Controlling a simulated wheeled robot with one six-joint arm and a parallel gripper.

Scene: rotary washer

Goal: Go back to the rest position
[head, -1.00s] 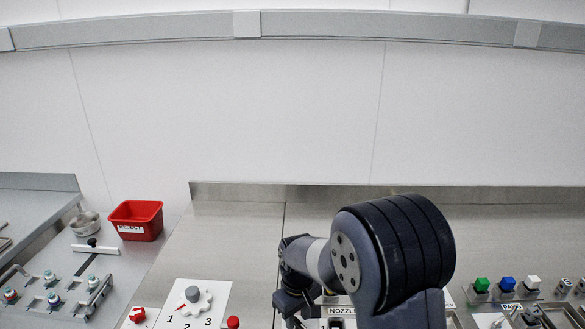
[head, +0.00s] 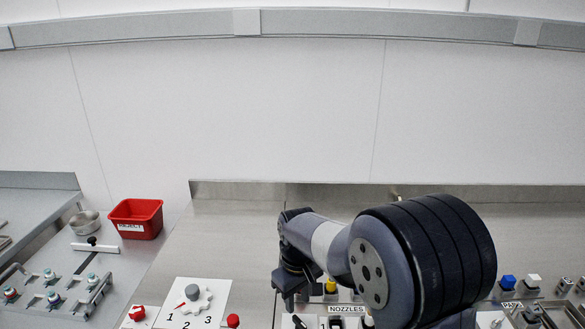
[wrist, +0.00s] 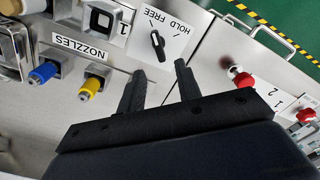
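My gripper (head: 291,284) hangs over the front of the steel bench in the head view, left of the nozzle label. In the wrist view my gripper (wrist: 159,66) shows two black fingers spread apart with nothing between them. Beyond the fingertips is a white plate marked HOLD and FREE with a black knob (wrist: 157,45). A blue nozzle (wrist: 43,73) and a yellow nozzle (wrist: 89,88) stand in holders beside the NOZZLES label (wrist: 80,47). My arm hides part of the bench in the head view.
A white dial plate (head: 190,303) numbered 1 to 3 lies left of my gripper, with red knobs (head: 137,313) beside it. A red REJECT bin (head: 136,218) stands further left. The back of the bench is clear.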

